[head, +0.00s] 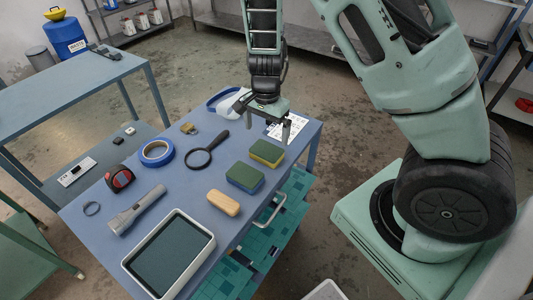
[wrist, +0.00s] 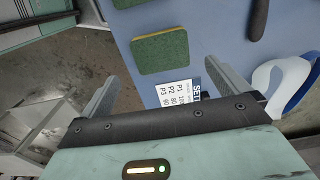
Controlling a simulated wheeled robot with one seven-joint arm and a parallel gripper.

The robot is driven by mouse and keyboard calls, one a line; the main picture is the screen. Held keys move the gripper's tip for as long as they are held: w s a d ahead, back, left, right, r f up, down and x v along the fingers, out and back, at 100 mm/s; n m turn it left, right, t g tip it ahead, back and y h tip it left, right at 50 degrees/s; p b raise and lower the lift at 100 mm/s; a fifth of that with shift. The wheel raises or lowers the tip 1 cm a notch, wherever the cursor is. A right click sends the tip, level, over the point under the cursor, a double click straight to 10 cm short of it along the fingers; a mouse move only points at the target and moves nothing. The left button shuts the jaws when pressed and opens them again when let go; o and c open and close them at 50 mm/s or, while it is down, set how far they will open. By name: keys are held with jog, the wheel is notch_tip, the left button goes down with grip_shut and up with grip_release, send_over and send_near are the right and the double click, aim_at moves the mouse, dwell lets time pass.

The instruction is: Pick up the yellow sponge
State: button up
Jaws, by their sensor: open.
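The yellow sponge (head: 267,153) lies flat on the blue table near its right edge, with a green top and a yellow layer below. In the wrist view the sponge (wrist: 160,50) shows its green face with a thin yellow edge, ahead of the fingers. My gripper (head: 267,134) is open and empty, just beyond the sponge in the head view. Its two fingers also show in the wrist view (wrist: 160,76), spread wider than the sponge and apart from it. A similar sponge with a blue layer (head: 245,178) lies close by, nearer the front.
A magnifying glass (head: 207,149) lies left of the sponges, and a tan block (head: 224,203) lies in front. A printed sheet (wrist: 174,95) lies beside the sponge.

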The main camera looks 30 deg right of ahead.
aim_at(267, 150)
notch_tip(267, 150, down, 9)
jog(key=shift+w+d+r, duration=0.1)
jog(key=shift+d+r, duration=0.05)
jog(key=shift+r, duration=0.05)
dwell(0.3)
jog(key=shift+c, duration=0.3)
jog(key=c, duration=0.7)
